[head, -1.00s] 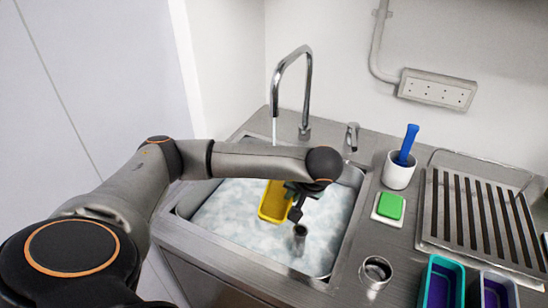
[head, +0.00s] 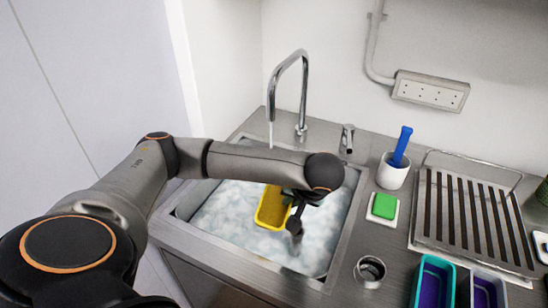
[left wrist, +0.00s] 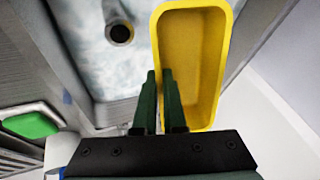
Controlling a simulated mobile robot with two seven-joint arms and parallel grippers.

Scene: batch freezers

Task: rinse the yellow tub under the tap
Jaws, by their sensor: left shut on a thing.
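The yellow tub (head: 272,207) hangs over the sink (head: 340,235), its open inside showing in the head view and partly covered by my left arm. My left gripper (head: 297,204) is shut on the tub's side wall. In the left wrist view the two green fingers (left wrist: 166,98) close on the left wall of the tub (left wrist: 193,50), and its inside looks empty. The tap (head: 302,75) runs a thin stream of water (head: 270,135). My arm hides the stream's lower part, so I cannot tell whether it enters the tub. My right gripper is out of view.
White, foamy-looking water covers the sink floor. Right of the sink are a green sponge (head: 384,206), a white cup (head: 392,175) with a blue-handled tool (head: 402,146), a slotted rack (head: 470,215), a teal tub (head: 434,283) and a purple tub (head: 485,290).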

